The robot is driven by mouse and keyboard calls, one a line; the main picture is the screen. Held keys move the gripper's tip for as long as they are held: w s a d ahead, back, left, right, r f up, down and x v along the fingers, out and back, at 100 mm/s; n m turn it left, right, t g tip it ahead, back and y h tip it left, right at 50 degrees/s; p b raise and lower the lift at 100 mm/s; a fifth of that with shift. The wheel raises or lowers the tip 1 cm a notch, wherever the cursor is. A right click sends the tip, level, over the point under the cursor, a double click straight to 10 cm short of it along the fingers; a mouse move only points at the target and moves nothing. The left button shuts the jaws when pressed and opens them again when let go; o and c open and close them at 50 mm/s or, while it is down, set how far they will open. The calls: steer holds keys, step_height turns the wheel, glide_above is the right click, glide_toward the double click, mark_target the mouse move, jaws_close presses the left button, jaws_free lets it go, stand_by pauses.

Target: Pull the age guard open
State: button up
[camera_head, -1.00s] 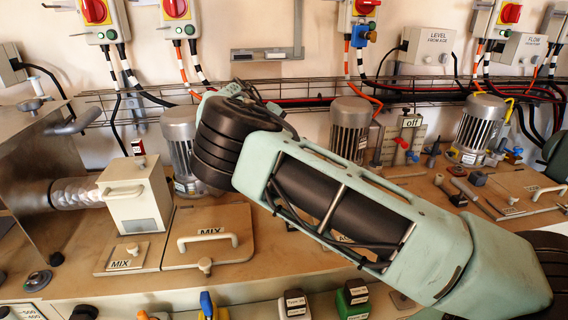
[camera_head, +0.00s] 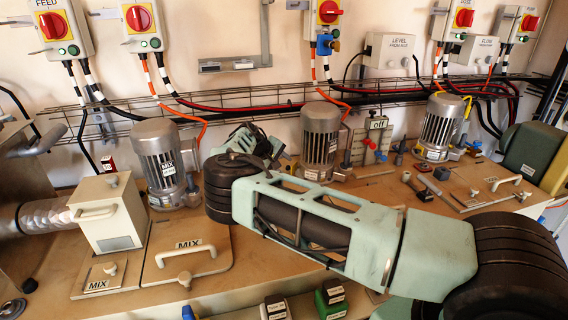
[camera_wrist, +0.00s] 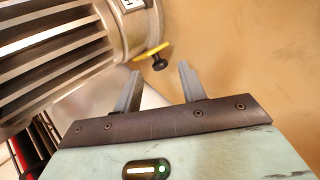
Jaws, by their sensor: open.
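No guard with a readable age label shows; the bench area between the mix guard and the right-hand guard is mostly hidden behind my arm in the head view. In the wrist view my gripper (camera_wrist: 158,84) is open, with nothing between its two grey fingers. Its fingertips are close to a finned grey motor (camera_wrist: 60,50) and a small black knob with a yellow piece (camera_wrist: 158,60). In the head view my wrist (camera_head: 245,145) is left of the middle motor (camera_head: 321,140); the fingers cannot be made out there.
The mix guard (camera_head: 215,240) with a white handle lies at left, beside a white box (camera_head: 105,215) and the mix motor (camera_head: 165,165). Another motor (camera_head: 440,125) and a handled guard (camera_head: 490,190) are at right. A wire cable tray (camera_head: 250,100) runs along the wall.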

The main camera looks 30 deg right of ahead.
steer(key=shift+x, duration=0.85)
steer(key=shift+c, duration=0.3)
